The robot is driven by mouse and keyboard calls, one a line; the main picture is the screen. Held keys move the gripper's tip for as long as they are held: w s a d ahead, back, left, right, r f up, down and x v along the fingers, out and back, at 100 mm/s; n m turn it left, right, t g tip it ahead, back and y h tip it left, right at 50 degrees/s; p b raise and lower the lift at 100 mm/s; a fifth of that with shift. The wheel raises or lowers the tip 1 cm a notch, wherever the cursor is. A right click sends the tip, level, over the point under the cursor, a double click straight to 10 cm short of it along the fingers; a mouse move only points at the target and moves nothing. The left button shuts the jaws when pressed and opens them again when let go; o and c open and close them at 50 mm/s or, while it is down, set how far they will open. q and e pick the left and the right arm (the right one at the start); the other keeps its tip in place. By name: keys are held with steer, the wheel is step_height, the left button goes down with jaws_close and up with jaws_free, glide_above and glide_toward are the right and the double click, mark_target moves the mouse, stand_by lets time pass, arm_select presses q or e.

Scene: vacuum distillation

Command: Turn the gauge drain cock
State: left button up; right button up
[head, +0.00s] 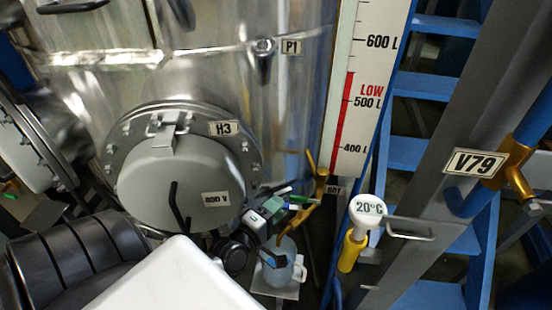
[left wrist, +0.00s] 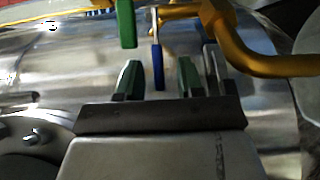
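A yellow drain pipe with a cock (head: 318,190) stands below the level gauge (head: 358,90). In the left wrist view its yellow pipe (left wrist: 262,65) bends at upper right, with a blue lever (left wrist: 157,66) and a green lever (left wrist: 125,22) hanging near it. I cannot tell which lever is the gauge drain cock's. My left gripper (head: 280,207) is at the cock, beside the yellow pipe. In the left wrist view the gripper (left wrist: 158,84) has its green fingers spread, and the blue lever appears between them. Contact cannot be told. My right gripper is not in view.
A light blue jug (head: 284,265) stands on a small plate below the pipe. A steel vessel with a round hatch (head: 180,180) fills the left. A yellow 20°C thermometer (head: 360,230), a grey post and blue stairs (head: 420,150) stand to the right.

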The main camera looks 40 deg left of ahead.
arm_select(q)
steer(key=s+b, duration=0.2)
steer(key=s, duration=0.8)
steer(key=shift+s, duration=0.4)
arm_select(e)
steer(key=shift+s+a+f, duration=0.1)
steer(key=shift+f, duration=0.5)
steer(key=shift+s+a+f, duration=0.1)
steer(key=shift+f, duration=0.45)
